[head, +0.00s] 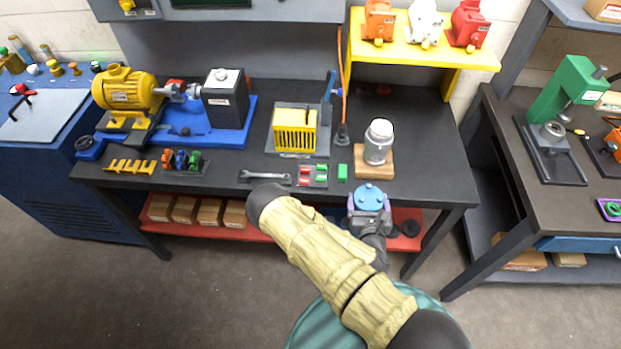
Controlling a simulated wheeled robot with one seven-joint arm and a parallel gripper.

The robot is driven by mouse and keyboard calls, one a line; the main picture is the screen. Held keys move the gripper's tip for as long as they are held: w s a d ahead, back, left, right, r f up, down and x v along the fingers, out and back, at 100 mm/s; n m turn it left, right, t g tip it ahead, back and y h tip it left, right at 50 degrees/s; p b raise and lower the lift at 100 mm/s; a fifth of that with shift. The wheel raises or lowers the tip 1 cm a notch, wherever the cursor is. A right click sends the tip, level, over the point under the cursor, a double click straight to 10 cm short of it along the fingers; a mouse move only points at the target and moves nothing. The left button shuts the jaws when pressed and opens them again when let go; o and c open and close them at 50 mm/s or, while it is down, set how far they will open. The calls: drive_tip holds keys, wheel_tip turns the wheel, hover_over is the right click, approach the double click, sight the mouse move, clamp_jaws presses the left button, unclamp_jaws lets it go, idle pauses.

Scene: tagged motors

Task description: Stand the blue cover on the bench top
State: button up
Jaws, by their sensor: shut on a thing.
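The blue cover (370,194) is a round blue piece with small knobs on its top. It is in my gripper (369,202), which is shut on it, with a finger at each side. The gripper and cover show over the front edge of the dark bench top (420,165), right of its middle. The gripper body hides the lower part of the cover. I cannot tell how high the cover is above the bench top.
A green block (342,172), a small tray (313,175) and a wrench (264,177) lie to the left. The bench top right of the jar is bare. A yellow shelf (425,50) stands behind.

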drive_tip(key=shift+m+h, duration=0.4)
drive_tip(key=shift+h, duration=0.2)
drive_tip(key=w+a+b, duration=0.1)
drive_tip(key=w+a, duration=0.1)
drive_tip(key=w+a+r+b, duration=0.1)
drive_tip(key=w+a, duration=0.1)
drive_tip(key=w+a+r+b, duration=0.1)
drive_tip(key=w+a, duration=0.1)
drive_tip(key=a, duration=0.1)
drive_tip(key=shift+w+a+b, duration=0.1)
drive_tip(key=shift+w+b, duration=0.25)
drive_tip(key=shift+w, duration=0.05)
drive_tip(key=w+a+r+b, duration=0.4)
drive_tip(key=a+r, duration=0.3)
drive_tip(key=a, duration=0.3)
drive_tip(key=shift+w+a+r+y, duration=0.15)
drive_tip(key=shift+w+r+y, duration=0.15)
drive_tip(key=shift+w, duration=0.45)
drive_tip(key=shift+f, duration=0.1)
wheel_tip(320, 180, down, 6)
drive_tip(key=shift+w+r+p, duration=0.1)
drive_tip(key=shift+p, duration=0.35)
drive_tip(key=shift+a, duration=0.1)
